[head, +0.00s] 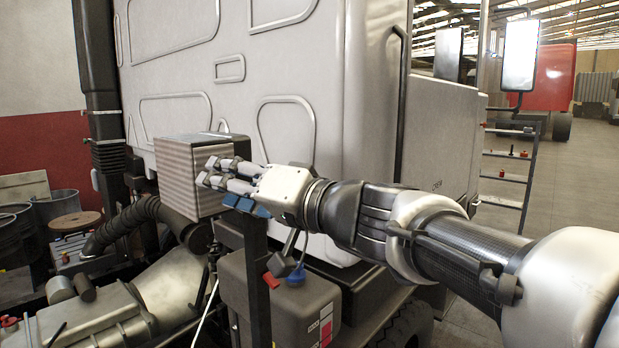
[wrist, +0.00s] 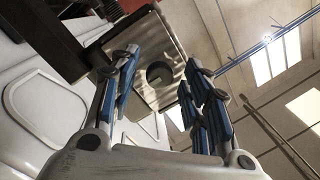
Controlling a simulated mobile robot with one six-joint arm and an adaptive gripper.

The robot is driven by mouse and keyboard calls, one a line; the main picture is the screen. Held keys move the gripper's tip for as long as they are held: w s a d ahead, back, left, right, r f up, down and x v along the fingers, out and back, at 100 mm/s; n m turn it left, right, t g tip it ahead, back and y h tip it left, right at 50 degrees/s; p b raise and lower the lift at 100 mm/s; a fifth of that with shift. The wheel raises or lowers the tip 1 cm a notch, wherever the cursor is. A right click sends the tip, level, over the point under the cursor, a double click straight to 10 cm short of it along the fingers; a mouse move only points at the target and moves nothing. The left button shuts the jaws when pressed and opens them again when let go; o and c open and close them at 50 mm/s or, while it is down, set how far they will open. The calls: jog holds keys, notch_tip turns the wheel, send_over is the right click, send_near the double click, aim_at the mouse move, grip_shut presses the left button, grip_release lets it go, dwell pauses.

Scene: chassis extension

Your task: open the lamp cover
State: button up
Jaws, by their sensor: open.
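No part is plainly recognisable as a lamp cover. My gripper (head: 212,172) is at the right side of a grey ribbed box (head: 180,178) behind the truck cab in the head view. In the wrist view my gripper (wrist: 160,72) has its blue-padded fingers spread wide. Between and beyond them is a pale box-like panel (wrist: 140,35) with a dark round opening (wrist: 160,74). No object is held between the fingers. I cannot tell whether any finger touches the box.
The white cab (head: 290,60) stands close behind my gripper. A dark ribbed hose (head: 130,218), a dark tank (head: 270,300) and the engine parts (head: 90,315) lie below. Open floor (head: 560,200) is at the right. Barrels (head: 58,203) stand at the left.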

jog(key=shift+c, duration=0.3)
grip_shut()
dwell(0.3)
